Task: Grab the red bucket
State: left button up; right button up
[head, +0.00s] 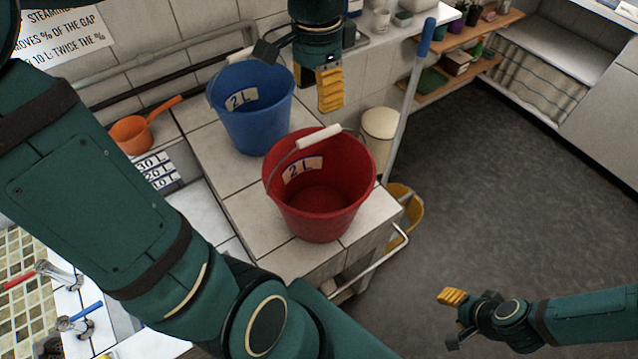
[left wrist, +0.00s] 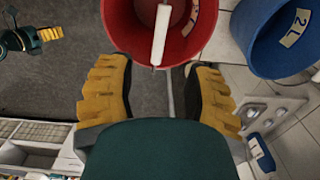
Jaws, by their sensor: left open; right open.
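The red bucket (head: 318,195) stands upright on the white tiled counter near its right end. It carries a "2 L" label, and its white handle grip (head: 318,137) lies at the rim. My left gripper (head: 298,76) is open and empty, above and behind the red bucket. In the left wrist view, the red bucket (left wrist: 150,12) is at the top, and its white grip (left wrist: 161,34) lies beyond the gap between my open fingers, apart from them. My right gripper (head: 450,318) is open and empty over the floor at the lower right.
A blue bucket (head: 252,118), also labelled "2 L", stands close behind and left of the red one. An orange dipper (head: 132,134) lies further left. A blue-tipped pole (head: 410,100) leans by a yellow bucket (head: 408,210) on the floor. The floor at right is clear.

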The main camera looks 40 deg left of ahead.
aim_at(319, 133)
pick_arm(q)
notch_tip(319, 133, down, 7)
jog(key=shift+f+b, duration=0.15)
jog(key=shift+b, duration=0.45)
jog(key=shift+w+f+b, duration=0.15)
jog(key=shift+f+b, duration=0.3)
jog(key=shift+f, duration=2.35)
grip_shut()
